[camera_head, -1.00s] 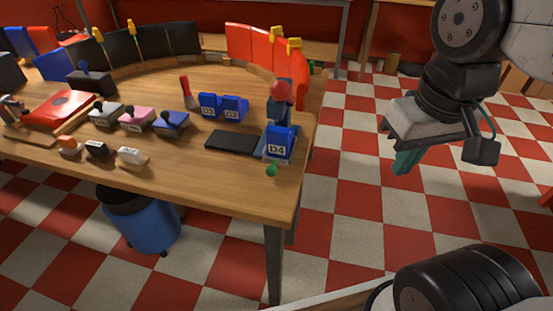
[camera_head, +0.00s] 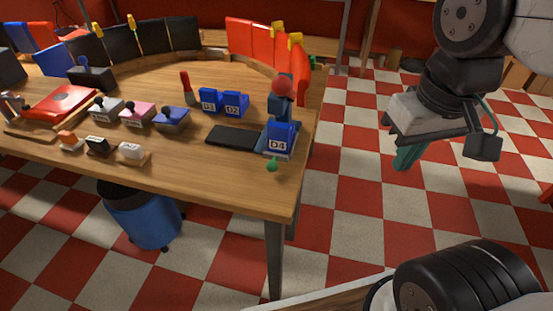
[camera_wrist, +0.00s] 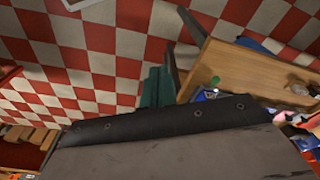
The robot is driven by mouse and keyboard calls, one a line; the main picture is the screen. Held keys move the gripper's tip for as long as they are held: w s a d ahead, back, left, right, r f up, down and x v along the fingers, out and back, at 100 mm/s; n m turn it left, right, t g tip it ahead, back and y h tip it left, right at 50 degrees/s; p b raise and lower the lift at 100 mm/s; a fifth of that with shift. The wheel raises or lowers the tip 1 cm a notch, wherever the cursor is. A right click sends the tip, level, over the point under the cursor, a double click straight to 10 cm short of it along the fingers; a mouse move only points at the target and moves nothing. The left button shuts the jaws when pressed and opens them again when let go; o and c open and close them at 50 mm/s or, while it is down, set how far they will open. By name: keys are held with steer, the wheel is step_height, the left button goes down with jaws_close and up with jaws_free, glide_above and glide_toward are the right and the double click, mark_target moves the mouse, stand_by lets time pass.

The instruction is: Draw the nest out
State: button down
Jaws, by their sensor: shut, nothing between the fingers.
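I cannot make out a nest in either view. My gripper (camera_head: 405,157) has teal fingers, shut and empty, hanging over the checkered floor to the right of the wooden table (camera_head: 225,178). In the wrist view the teal fingers (camera_wrist: 158,87) are together, with the table corner to their right. On the table's right end stands a blue block marked D4 (camera_head: 281,139), with a red ball-topped lever (camera_head: 282,88) behind it and a green knob (camera_head: 272,165) in front. My gripper is apart from all of these.
A black pad (camera_head: 232,137) lies left of D4, with two blue blocks (camera_head: 222,102) behind it. Several levers and switches fill the left side. Curved black (camera_head: 150,40) and red panels (camera_head: 262,45) stand behind. A blue bin (camera_head: 142,215) is under the table. Floor beside the table is clear.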

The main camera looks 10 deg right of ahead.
mark_target(268, 168)
stand_by(0.3)
